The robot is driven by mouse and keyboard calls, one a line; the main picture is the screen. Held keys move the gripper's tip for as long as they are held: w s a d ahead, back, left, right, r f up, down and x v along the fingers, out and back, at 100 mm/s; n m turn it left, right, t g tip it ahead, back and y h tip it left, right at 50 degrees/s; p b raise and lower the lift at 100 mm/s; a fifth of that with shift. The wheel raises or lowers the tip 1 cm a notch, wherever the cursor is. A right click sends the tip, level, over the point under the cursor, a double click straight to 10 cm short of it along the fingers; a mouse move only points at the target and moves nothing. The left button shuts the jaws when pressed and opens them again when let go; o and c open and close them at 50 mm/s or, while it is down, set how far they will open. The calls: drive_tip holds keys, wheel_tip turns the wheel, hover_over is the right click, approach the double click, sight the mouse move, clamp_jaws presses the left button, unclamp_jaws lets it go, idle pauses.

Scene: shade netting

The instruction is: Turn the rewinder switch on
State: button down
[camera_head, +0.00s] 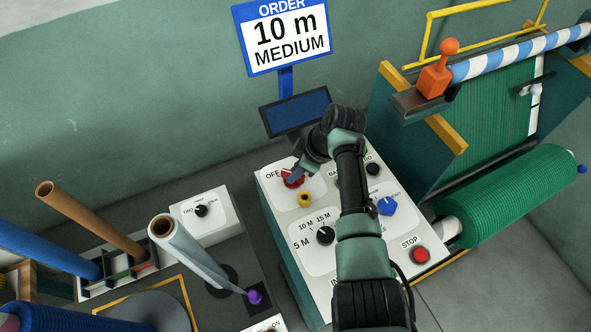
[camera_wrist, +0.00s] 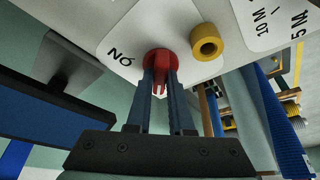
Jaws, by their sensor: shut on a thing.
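The rewinder switch is a red rotary knob (camera_head: 294,179) on the white control panel (camera_head: 285,228), with an OFF label to its left. In the wrist view the red knob (camera_wrist: 159,60) sits between my fingertips, with an ON label to its left. My gripper (camera_head: 290,175) is shut on the knob. It also shows in the wrist view (camera_wrist: 161,82), both fingers touching the knob's ridge. The knob's exact pointing direction is partly hidden by the fingers.
A yellow knob (camera_head: 305,199) sits close to the red one. The panel also has a black length dial (camera_head: 325,236), a blue knob (camera_head: 387,206) and a red STOP button (camera_head: 421,255). A dark screen (camera_head: 295,110) stands behind. A green net roll (camera_head: 515,200) lies right.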

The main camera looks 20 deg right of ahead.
drive_tip(key=shift+m, duration=0.3)
drive_tip(key=m+t+h+p, duration=0.1)
drive_tip(key=m+p, duration=0.1)
drive_tip(key=m, duration=0.1)
drive_tip(key=shift+s+a+r, duration=0.1)
drive_tip(key=shift+a, duration=0.05)
drive_tip(key=m+h+p, duration=0.1)
drive_tip(key=m, duration=0.2)
drive_tip(key=m+h+p, duration=0.1)
drive_tip(key=m, duration=0.1)
drive_tip(key=shift+a+m, duration=0.15)
drive_tip(key=shift+m, duration=0.25)
drive_tip(key=m+h, duration=0.2)
drive_tip(key=m, duration=0.2)
drive_tip(key=shift+a+m, duration=0.1)
drive_tip(key=shift+m, duration=0.2)
drive_tip(key=shift+m+g+h+b, duration=0.35)
drive_tip(key=shift+m+h, duration=0.25)
drive_tip(key=shift+m, duration=1.3)
drive_tip(key=c, duration=0.8)
unclamp_jaws()
